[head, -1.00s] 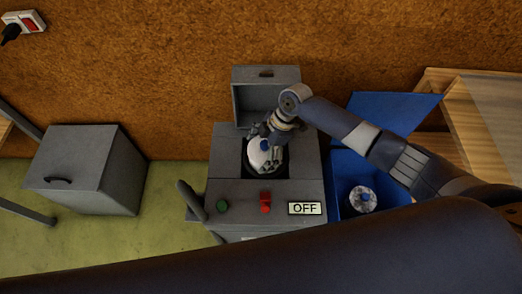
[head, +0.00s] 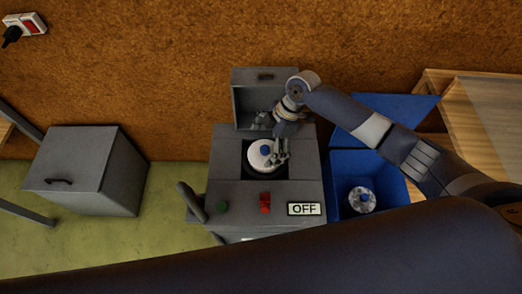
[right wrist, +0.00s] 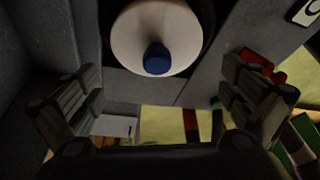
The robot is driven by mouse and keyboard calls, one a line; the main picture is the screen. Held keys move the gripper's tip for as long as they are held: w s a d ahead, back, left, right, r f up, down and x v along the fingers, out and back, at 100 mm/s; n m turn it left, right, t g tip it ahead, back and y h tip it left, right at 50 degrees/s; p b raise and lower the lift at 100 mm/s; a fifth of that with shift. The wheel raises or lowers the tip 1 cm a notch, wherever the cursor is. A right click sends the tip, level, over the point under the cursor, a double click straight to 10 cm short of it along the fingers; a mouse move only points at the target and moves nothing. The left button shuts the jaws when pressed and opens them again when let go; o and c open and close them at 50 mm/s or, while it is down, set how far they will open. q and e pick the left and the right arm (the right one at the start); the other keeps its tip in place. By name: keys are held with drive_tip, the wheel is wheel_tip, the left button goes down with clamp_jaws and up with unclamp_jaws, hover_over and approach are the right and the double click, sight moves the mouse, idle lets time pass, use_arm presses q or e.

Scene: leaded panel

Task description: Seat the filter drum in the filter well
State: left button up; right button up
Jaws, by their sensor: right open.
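The white filter drum (head: 262,155) with a blue knob on top sits in the dark square filter well (head: 248,170) of the grey machine. It looks roughly level in the head view; how deep it sits I cannot tell. The drum (right wrist: 150,30) also shows at the top of the right wrist view, with a dark gap beside it. My right gripper (head: 268,139) is open and empty, just behind and right of the drum. In the right wrist view its fingers (right wrist: 162,78) are spread wide, apart from the drum. My left gripper is not in view.
The machine's lid (head: 265,77) stands open behind the well. Its front has a green button (head: 222,207), a red switch (head: 265,203) and an OFF sign (head: 304,209). A blue bin (head: 343,166) at right holds a greyish drum (head: 361,200). A grey cabinet (head: 85,170) stands left.

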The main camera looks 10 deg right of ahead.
drive_tip(key=v, duration=0.8)
idle(0.4)
